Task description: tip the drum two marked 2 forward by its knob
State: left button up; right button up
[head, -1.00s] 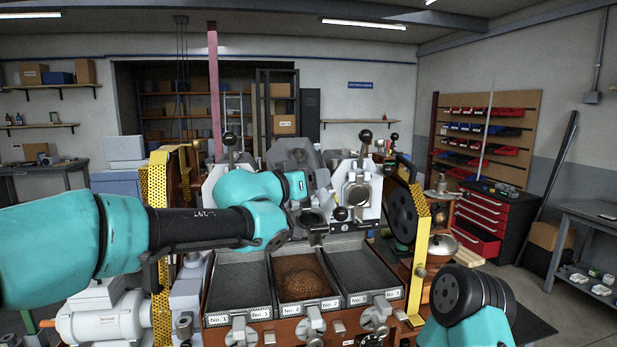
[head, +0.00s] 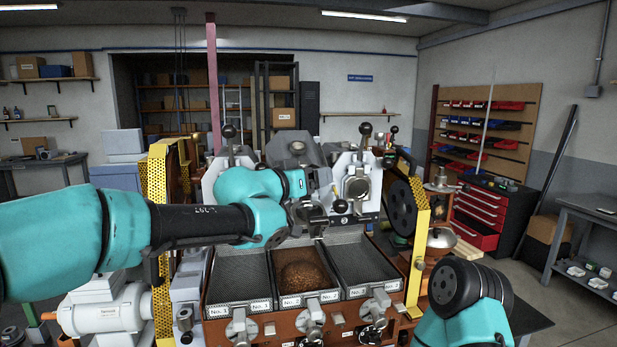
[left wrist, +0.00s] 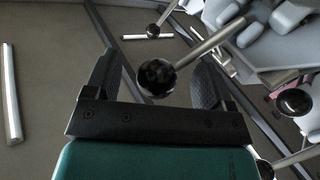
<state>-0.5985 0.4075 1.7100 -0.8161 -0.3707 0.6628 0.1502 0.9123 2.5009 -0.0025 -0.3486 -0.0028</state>
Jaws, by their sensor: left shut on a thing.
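The middle drum (head: 294,150), drum two by its place behind tray No. 2, is grey metal and partly hidden by my left arm. The number 2 on the drum is not visible. My right gripper is out of view.
Brown beans (head: 302,275) lie in tray No. 2; trays No. 1 (head: 240,275) and No. 3 (head: 365,265) look empty. The left drum's knob (head: 228,131) and right drum's knob (head: 365,129) stand upright on either side. A yellow guard (head: 418,250) stands at the right.

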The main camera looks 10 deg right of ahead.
pick_arm(q)
jog(key=shift+s+d+f, duration=0.1)
jog(key=shift+s+d, duration=0.1)
jog(key=shift+d, duration=0.2)
jog(key=v, duration=1.7)
jog(key=shift+a, duration=0.55)
dwell(1.3)
